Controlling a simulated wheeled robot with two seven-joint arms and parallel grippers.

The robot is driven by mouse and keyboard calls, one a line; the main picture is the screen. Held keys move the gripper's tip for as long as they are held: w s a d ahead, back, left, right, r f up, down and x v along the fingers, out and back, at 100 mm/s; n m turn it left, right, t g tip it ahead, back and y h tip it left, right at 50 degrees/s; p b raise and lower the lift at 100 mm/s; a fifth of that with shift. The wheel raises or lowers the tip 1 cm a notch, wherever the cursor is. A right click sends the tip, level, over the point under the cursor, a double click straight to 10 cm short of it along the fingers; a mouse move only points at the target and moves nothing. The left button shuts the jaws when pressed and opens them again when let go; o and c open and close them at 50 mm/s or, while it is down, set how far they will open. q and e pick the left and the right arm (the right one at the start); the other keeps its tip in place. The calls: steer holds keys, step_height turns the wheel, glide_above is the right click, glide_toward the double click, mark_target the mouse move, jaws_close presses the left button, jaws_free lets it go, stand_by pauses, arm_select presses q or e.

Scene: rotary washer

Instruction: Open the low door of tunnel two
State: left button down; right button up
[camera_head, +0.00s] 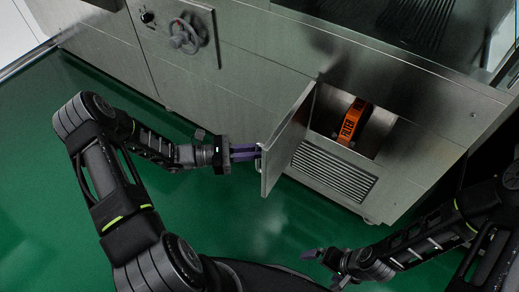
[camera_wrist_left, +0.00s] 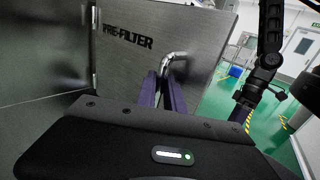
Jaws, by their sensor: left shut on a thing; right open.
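The low metal door (camera_head: 287,138) stands swung open from the front of the washer in the head view. In the left wrist view the same door (camera_wrist_left: 200,45) carries the words "PRE-FILTER" and a curved metal handle (camera_wrist_left: 174,62). My left gripper (camera_head: 258,152) is shut on the handle with its purple fingers, which also show in the left wrist view (camera_wrist_left: 166,90). Behind the door is an opening with an orange filter (camera_head: 353,122) inside. My right gripper (camera_head: 318,255) is open and empty, low in front of the washer, apart from it.
A vent grille (camera_head: 334,172) is below the opening. A handwheel (camera_head: 185,36) and a black knob (camera_head: 147,17) sit higher on the washer front at the left. The green floor (camera_head: 240,230) in front of the washer is clear apart from my arms.

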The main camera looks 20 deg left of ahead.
arm_select(q)
steer(key=shift+w+a, duration=0.1)
steer(key=shift+w, duration=0.05)
steer(key=c, duration=1.5)
jaws_free()
steer(key=shift+o, duration=0.2)
steer(key=v, duration=0.7)
steer(key=shift+a, duration=0.3)
